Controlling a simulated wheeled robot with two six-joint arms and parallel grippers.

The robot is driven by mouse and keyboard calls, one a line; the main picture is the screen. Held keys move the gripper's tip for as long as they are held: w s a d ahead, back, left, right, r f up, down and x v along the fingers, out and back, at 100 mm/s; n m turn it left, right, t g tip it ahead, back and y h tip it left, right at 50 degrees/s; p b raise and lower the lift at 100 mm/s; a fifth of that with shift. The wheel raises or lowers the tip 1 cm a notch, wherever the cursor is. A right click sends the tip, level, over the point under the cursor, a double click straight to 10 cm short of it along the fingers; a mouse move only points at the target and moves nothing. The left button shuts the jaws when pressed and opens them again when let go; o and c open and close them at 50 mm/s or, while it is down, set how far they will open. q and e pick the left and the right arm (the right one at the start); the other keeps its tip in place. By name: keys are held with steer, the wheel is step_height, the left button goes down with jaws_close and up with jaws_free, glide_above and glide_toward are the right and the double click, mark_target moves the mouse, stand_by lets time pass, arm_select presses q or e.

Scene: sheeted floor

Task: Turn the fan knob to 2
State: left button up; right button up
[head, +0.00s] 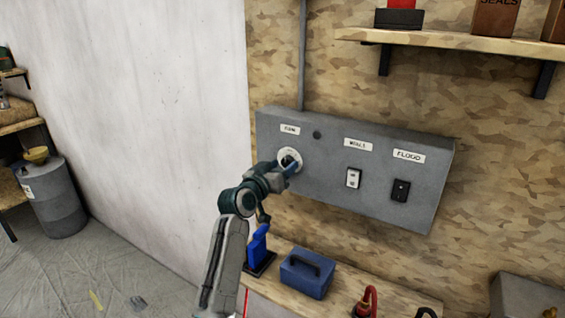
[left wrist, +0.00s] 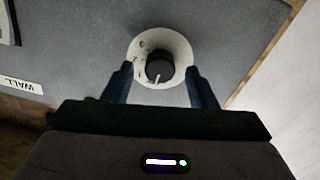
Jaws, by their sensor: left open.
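The grey control box (head: 325,185) is mounted on the wooden wall. At its left end is a round white dial (head: 290,150) with a dark knob, below a small label I cannot read clearly. In the left wrist view the dark knob (left wrist: 159,66) sits in the middle of the white dial (left wrist: 178,42), with a short white pointer mark toward the gripper side. My left gripper (head: 290,167) is open in front of the dial. In the left wrist view its fingers (left wrist: 159,80) stand either side of the knob, with gaps. My right gripper is out of view.
A white switch (head: 353,178) and a black switch (head: 400,190) sit right of the dial. A shelf (head: 460,41) is above. A bench below holds a blue toolbox (head: 307,274) and a blue object (head: 258,246). A grey drum (head: 54,200) stands at left.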

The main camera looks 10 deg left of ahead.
arm_select(q)
steer(key=shift+w+d, duration=0.15)
steer(key=shift+w, duration=0.2)
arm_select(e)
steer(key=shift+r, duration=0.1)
arm_select(q)
steer(key=shift+c, duration=0.4)
